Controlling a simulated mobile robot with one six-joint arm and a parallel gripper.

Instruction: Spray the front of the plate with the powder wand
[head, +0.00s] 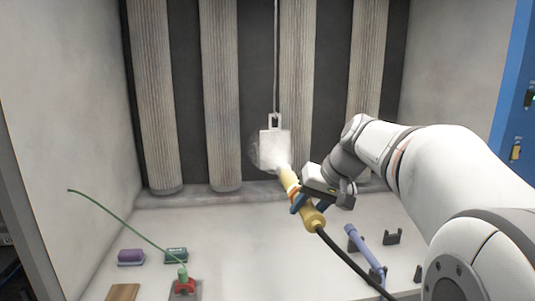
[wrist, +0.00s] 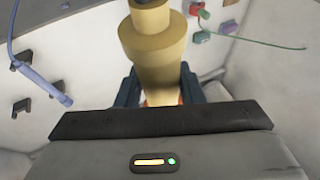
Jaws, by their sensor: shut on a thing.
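The plate (head: 274,143) is a small pale panel hanging from a thin rod by a hook in the middle of the hood. My gripper (head: 299,198) is shut on the yellow powder wand (head: 312,217), which has a black hose trailing from its rear end. The wand points up and away at the plate, and a pale powder cloud (head: 258,150) shows around the plate's left side. The wand's nozzle end overlaps the plate's lower part in the head view, so I cannot tell the gap. In the wrist view the yellow wand body (wrist: 152,55) sits between the blue fingers.
A blue-violet tool (head: 366,252) lies on the right near black holders (head: 391,237). On the left are a purple block (head: 131,256), a green block (head: 176,254), a red clamp (head: 184,288) with a thin green rod, and a brown board (head: 123,292). Pleated filter columns (head: 221,95) line the back.

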